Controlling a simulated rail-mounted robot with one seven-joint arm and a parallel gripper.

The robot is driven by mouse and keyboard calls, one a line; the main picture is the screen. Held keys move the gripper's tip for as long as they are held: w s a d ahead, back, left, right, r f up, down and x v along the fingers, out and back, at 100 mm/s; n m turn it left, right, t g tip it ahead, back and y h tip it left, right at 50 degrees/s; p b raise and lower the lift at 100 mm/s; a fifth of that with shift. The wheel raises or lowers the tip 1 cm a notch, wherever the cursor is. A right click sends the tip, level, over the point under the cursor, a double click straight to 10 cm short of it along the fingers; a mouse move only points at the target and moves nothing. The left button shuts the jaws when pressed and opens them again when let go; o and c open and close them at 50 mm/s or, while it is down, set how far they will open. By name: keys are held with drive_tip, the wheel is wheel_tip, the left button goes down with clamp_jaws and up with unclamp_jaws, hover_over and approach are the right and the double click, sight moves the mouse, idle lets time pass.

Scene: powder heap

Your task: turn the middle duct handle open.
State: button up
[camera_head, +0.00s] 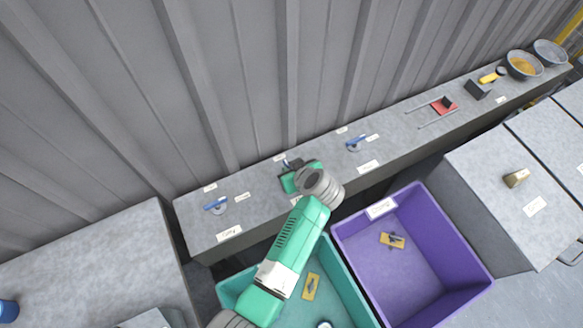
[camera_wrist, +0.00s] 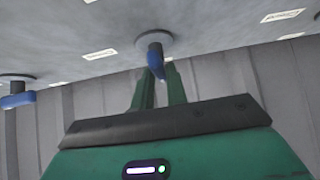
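The middle duct handle is a blue lever on a round grey base; in the wrist view the lever (camera_wrist: 155,60) points toward my gripper. In the head view the middle handle (camera_head: 289,163) is mostly hidden by my gripper (camera_head: 287,176), which is low over the grey ledge. In the wrist view my green fingers (camera_wrist: 159,75) stand on either side of the lever's end, with a narrow gap between them. Whether they press on it cannot be told. The left handle (camera_head: 216,205) and the right handle (camera_head: 355,144) are blue levers on the same ledge.
A teal bin (camera_head: 345,280) and a purple bin (camera_head: 475,292) stand in front of the ledge (camera_head: 260,205). A ribbed wall (camera_head: 230,90) rises behind it. A red item with rods (camera_head: 445,105) and bowls (camera_head: 523,65) lie farther right.

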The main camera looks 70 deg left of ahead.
drive_tip(key=o, duration=0.3)
drive_tip(key=p+v, duration=0.1)
drive_tip(key=v, duration=0.6)
drive_tip(key=shift+d+r+p, duration=0.3)
drive_tip(key=shift+r, duration=0.05)
